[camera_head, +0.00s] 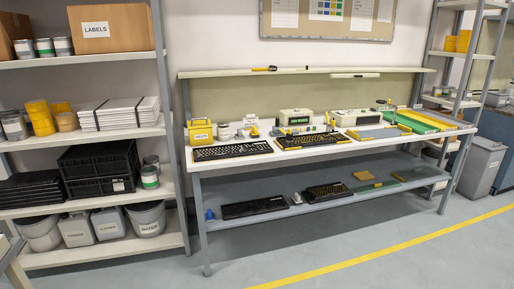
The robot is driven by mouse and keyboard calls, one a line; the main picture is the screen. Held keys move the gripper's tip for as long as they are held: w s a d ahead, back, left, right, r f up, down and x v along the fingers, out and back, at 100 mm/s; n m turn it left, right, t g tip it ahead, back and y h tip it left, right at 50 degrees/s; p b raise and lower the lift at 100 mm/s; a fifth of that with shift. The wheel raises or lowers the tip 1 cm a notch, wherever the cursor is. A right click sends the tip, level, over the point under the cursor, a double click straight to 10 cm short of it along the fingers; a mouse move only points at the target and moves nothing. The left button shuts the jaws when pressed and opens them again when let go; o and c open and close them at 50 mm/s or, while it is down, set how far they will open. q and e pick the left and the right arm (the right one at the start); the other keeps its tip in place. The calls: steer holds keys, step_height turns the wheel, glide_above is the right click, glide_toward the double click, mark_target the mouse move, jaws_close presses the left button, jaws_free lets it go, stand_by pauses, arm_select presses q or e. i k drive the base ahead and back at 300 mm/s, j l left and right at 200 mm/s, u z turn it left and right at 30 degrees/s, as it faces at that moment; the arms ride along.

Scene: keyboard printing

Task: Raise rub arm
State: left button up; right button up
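A workbench (205,163) stands across the middle of the head view, some way off. A black keyboard (232,151) lies at the left of its top. A second keyboard (312,140), black with yellow edges, lies right of it. Behind them are two small pale machines, one on the left (295,117) and one on the right (343,118). Green and yellow flat pieces (408,121) lie at the right end. I cannot make out which part is the rub arm at this size. Neither of my grippers is in view.
Shelves (75,144) with boxes, jars and bins stand at the left. The bench's lower shelf (225,222) holds two more keyboards. A grey bin (481,165) stands at the right. The floor (330,245) in front is clear, with a yellow line (400,246).

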mark_target(289, 136)
steer(key=i, duration=0.9)
steer(key=i+j+z, duration=0.15)
steer(key=i, duration=0.75)
steer(key=i+j, duration=0.1)
steer(key=i, duration=0.75)
